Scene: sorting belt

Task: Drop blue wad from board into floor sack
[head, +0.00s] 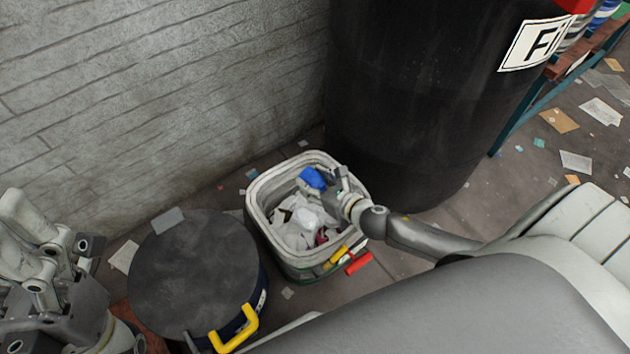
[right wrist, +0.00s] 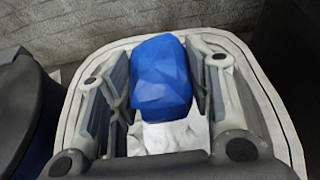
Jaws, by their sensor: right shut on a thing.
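The blue wad (head: 312,178) is a crumpled blue lump, and it fills the middle of the right wrist view (right wrist: 161,78). My right gripper (head: 327,182) is shut on it, with one finger on each side. The gripper holds the wad over the opening of the floor sack (head: 257,214), a pale open container with white and coloured scraps inside. The sack's rim also shows around the gripper in the right wrist view (right wrist: 268,112). My left gripper (head: 45,265) is at the left edge, away from the sack; its fingertips are not clear. The board is not in view.
A dark round lidded drum (head: 190,270) with a yellow handle stands left of the sack. A large black barrel (head: 420,100) stands behind it at right. A grey brick wall (head: 150,90) runs along the back. Paper scraps litter the floor at right.

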